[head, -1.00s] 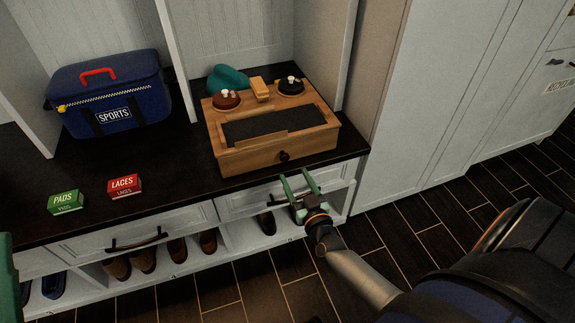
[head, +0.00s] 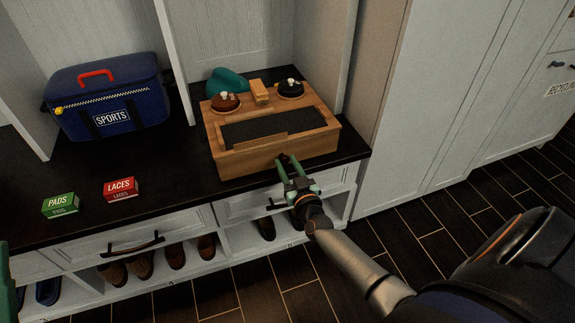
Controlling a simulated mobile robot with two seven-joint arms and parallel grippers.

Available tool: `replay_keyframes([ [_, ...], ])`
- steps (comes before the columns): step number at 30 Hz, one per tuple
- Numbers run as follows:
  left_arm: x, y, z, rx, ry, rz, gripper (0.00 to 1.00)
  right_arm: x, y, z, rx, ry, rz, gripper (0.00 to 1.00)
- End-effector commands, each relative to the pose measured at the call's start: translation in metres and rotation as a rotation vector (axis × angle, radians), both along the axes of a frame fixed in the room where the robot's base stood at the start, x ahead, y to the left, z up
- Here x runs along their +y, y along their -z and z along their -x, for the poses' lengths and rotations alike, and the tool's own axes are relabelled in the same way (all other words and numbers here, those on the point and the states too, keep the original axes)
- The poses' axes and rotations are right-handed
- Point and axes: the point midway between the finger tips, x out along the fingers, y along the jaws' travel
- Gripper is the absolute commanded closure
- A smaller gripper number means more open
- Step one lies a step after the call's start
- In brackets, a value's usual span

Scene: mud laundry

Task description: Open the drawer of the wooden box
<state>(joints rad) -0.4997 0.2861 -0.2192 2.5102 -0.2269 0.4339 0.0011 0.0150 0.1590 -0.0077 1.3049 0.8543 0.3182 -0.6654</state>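The wooden box (head: 226,162) stands on the dark bench top, with a dark pad (head: 262,128) set in its top. Its drawer front (head: 248,160) looks flush with the box. The round dark knob (head: 282,158) is partly covered by my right gripper (head: 288,162). The green fingertips reach the knob from the front, around or just beside it. I cannot tell whether they touch or grip it. Only a green sliver of what looks like my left gripper (head: 4,285) shows at the left edge; its fingers are out of view.
Two round tins (head: 225,102), a brush (head: 261,92) and a teal item (head: 227,80) are at the box's back. A blue sports bag (head: 107,95), green box (head: 60,204) and red box (head: 121,189) sit left. Below are bench drawers (head: 132,243) with handles and shoes.

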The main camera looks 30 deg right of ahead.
Motion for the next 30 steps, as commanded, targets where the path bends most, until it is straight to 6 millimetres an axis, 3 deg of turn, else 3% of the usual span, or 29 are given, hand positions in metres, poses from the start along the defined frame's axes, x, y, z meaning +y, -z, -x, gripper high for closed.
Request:
replay_keyframes([
  [2, -0.0001, 0.0000, 0.0000, 0.000, 0.000, 0.000, 1.00, 0.0000, 0.0001, 0.0002, 0.000, 0.000, 0.000, 0.69],
  [10, -0.0002, 0.0001, 0.0000, 0.000, 0.001, -0.001, 1.00, 0.0001, 0.0001, 0.0003, 0.000, 0.000, 0.000, 0.99],
  [30, -0.0003, 0.0002, 0.0000, 0.000, 0.001, -0.001, 1.00, 0.0001, 0.0004, 0.0004, 0.000, 0.000, -0.001, 1.00],
])
